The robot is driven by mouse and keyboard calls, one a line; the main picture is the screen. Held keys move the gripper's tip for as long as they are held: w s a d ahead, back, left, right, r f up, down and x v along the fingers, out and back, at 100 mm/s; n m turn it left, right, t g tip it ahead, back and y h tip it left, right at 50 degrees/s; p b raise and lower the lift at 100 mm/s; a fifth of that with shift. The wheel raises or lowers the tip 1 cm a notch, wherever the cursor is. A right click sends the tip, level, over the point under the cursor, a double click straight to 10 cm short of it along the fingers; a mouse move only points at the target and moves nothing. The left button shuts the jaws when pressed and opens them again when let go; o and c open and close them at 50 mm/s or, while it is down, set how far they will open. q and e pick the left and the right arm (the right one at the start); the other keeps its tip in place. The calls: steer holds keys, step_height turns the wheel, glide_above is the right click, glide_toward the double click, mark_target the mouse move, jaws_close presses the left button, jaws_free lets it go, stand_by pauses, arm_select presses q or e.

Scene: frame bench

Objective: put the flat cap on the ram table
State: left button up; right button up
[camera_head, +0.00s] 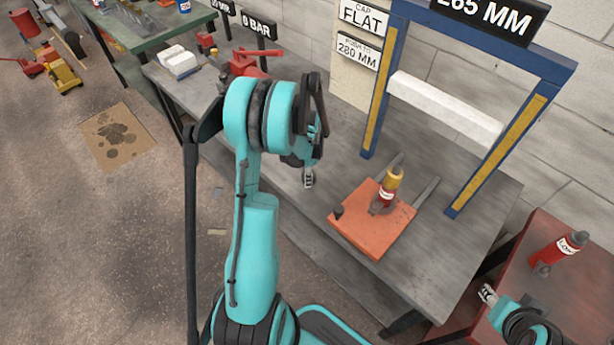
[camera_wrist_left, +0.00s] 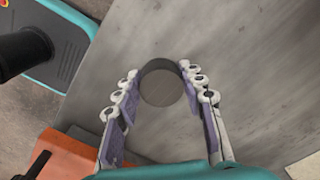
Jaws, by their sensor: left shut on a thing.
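My left gripper (camera_head: 308,180) is over the grey bench, left of the orange plate. In the left wrist view its two fingers (camera_wrist_left: 160,84) close on the sides of a dark grey round disc, which I take to be the flat cap (camera_wrist_left: 162,88). The cap cannot be made out in the head view.
A blue press frame (camera_head: 520,130) with a white crossbar (camera_head: 445,108) stands over the back of the bench (camera_head: 300,215). Signs read CAP FLAT, PUSH TO 280 MM, 265 MM and 0 BAR. A red tool (camera_head: 243,64) lies behind my left arm.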

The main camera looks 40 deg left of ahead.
arm_select(q)
steer(key=o, duration=0.8)
steer(key=shift+f, duration=0.15)
steer(key=o, duration=0.4)
steer(key=shift+o, duration=0.2)
steer(key=shift+r, duration=0.2)
steer(key=shift+r, duration=0.35)
step_height(320, 180, up, 11)
steer(key=p, duration=0.4)
steer(key=s+d+r+n+t, duration=0.3)
steer(key=d+r, duration=0.8)
steer(key=d, duration=0.1)
steer(key=s+d+r+n+t, duration=0.3)
steer(key=s+d+n+t, duration=0.1)
steer(key=s+d, duration=0.5)
steer(key=shift+d+n, duration=0.8)
steer(key=shift+d, duration=0.25)
